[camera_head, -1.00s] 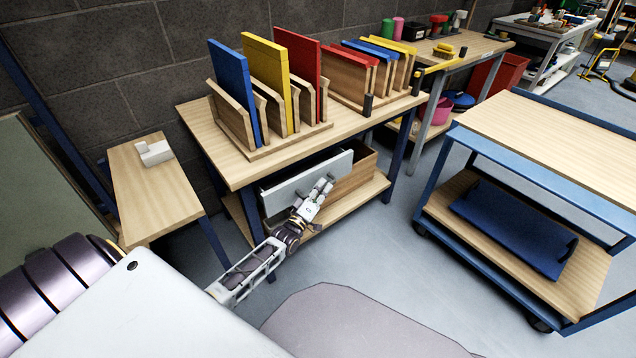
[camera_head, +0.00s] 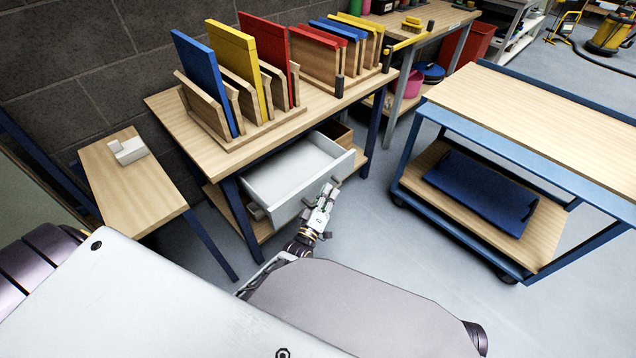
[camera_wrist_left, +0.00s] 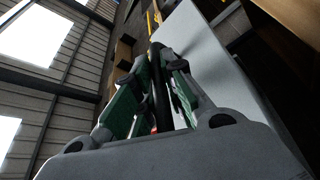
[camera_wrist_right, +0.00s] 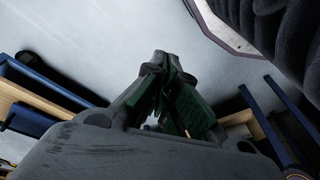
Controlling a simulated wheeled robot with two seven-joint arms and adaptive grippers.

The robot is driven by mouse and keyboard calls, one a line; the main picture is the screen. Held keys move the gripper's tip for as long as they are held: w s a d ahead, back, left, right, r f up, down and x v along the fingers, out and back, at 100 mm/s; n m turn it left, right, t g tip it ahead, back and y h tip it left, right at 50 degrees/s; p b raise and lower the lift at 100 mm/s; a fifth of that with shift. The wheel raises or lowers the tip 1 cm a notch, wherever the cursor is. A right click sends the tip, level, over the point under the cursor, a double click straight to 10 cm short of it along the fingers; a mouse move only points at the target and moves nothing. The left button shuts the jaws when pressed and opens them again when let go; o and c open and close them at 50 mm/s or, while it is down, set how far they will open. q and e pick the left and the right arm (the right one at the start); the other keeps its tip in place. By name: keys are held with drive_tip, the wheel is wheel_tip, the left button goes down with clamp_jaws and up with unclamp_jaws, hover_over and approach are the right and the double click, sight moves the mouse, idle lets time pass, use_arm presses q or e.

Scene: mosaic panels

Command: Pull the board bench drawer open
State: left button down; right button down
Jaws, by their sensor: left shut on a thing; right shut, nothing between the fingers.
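The board bench (camera_head: 160,103) stands against the wall with a light grey drawer (camera_head: 312,190) under its top. The drawer is pulled well out and its empty inside shows. My left gripper (camera_head: 328,192) is at the drawer's front panel, shut on the handle, which is mostly hidden by the fingers. In the left wrist view the fingers (camera_wrist_left: 160,65) close around a dark bar beside the pale drawer front (camera_wrist_left: 205,70). My right gripper (camera_wrist_right: 163,65) shows only in its wrist view, shut and empty above the floor.
Coloured boards stand in wooden racks (camera_head: 215,140) on the bench top. A blue-framed cart (camera_head: 500,125) stands to the right, with a dark blue item (camera_head: 480,190) on its lower shelf. A small wooden table (camera_head: 130,190) is at left. Grey floor lies between bench and cart.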

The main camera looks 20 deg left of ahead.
use_arm(q)
drive_tip(key=shift+s+d+f, duration=0.1)
drive_tip(key=shift+s+d, duration=0.25)
drive_tip(key=shift+d, duration=0.4)
drive_tip(key=shift+s+d, duration=0.35)
drive_tip(key=shift+d, duration=0.4)
use_arm(e)
drive_tip(key=shift+s+d+f, duration=0.15)
drive_tip(key=shift+f, duration=0.4)
use_arm(q)
drive_tip(key=c, duration=1.8)
unclamp_jaws()
drive_tip(key=shift+o, duration=0.2)
drive_tip(key=v, duration=1.2)
drive_tip(key=shift+w, duration=0.1)
